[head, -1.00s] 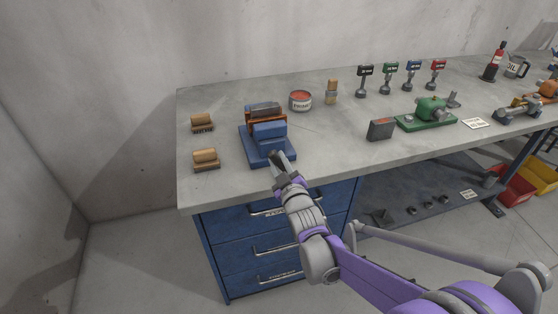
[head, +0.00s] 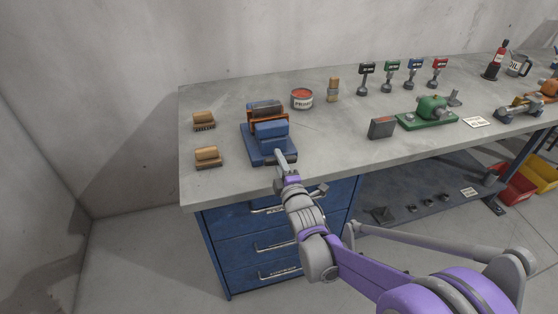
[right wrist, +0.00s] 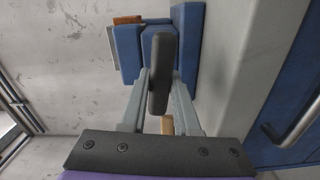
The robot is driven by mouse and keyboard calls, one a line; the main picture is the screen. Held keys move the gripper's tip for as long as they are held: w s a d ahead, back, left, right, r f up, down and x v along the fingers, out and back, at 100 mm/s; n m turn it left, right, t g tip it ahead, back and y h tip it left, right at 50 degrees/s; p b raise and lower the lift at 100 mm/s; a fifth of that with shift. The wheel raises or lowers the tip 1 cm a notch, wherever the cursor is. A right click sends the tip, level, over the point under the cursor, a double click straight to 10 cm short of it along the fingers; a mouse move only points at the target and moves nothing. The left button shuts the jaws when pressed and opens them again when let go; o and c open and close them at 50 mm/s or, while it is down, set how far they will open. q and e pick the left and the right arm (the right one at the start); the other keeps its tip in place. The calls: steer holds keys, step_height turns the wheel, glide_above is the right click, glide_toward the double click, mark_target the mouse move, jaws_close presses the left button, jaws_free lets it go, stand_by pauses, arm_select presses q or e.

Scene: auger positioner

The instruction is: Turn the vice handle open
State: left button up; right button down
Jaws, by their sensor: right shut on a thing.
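The blue vice (head: 272,130) with an orange-brown part stands near the front left of the bench. In the right wrist view its blue body (right wrist: 158,40) is straight ahead. The dark vice handle (right wrist: 160,70) is a short rounded bar, standing nearly upright in that view. My right gripper (right wrist: 160,88) has its two grey fingers on either side of the bar, shut on it. In the head view the right gripper (head: 281,160) is at the front of the vice, at the bench edge, and hides the handle. My left gripper is not in view.
Two wooden brushes (head: 205,119) (head: 207,156) lie left of the vice. A red-topped can (head: 302,98) stands behind it to the right. A dark block (head: 381,127) and a green machine (head: 428,112) are further right. Blue drawers (head: 272,241) with handles are below the bench top.

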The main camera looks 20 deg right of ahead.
steer(key=shift+n, duration=0.6)
steer(key=c, duration=0.6)
jaws_free()
steer(key=shift+c, duration=0.2)
steer(key=s, duration=1)
steer(key=shift+s+d, duration=0.2)
steer(key=shift+s, duration=0.2)
